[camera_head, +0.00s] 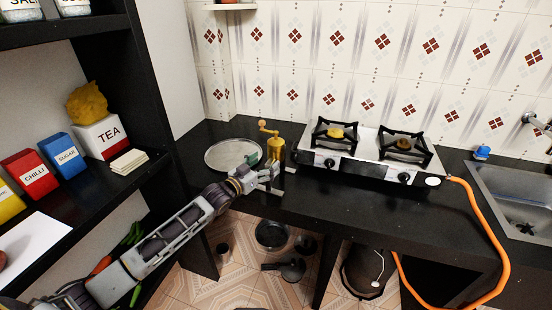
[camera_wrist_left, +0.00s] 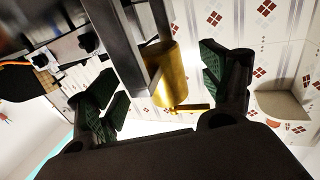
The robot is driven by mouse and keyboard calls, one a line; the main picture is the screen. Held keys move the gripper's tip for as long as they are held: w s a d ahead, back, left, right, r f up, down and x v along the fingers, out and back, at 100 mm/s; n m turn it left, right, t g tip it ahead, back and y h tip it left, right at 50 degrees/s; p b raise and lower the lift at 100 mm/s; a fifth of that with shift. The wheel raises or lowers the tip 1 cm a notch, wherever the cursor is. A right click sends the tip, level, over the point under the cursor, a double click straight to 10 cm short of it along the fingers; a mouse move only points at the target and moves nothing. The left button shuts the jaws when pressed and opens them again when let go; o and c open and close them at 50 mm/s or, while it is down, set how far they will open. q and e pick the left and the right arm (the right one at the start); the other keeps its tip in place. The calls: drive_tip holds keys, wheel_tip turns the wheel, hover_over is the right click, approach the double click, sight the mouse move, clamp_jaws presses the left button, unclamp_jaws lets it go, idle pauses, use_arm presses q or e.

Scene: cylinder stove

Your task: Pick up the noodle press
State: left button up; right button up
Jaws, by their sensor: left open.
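The noodle press (camera_head: 276,146) is a golden, upright cylinder with a crank handle on top. It stands on the black counter between a round metal plate and the stove. My left gripper (camera_head: 264,168) is open at the near side of the press and overlaps its lower part in the head view. In the left wrist view the golden body of the press (camera_wrist_left: 168,80) appears between the two spread green-padded fingers of the left gripper (camera_wrist_left: 160,95). I see clear gaps on both sides, and cannot tell whether anything touches. My right gripper is not in view.
The round metal plate (camera_head: 233,147) lies left of the press. The two-burner stove (camera_head: 370,160) stands close on its right, with an orange hose (camera_head: 489,230). A sink (camera_head: 510,190) is at far right. A shelf with boxes (camera_head: 100,138) is at left. The counter front is clear.

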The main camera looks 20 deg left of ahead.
sight(271, 158)
use_arm(q)
drive_tip(key=shift+w, duration=0.1)
drive_tip(key=shift+x, duration=2.5)
drive_tip(key=shift+d+r, duration=0.1)
drive_tip(key=shift+r, duration=0.05)
clamp_jaws()
drive_tip(key=shift+r, duration=0.3)
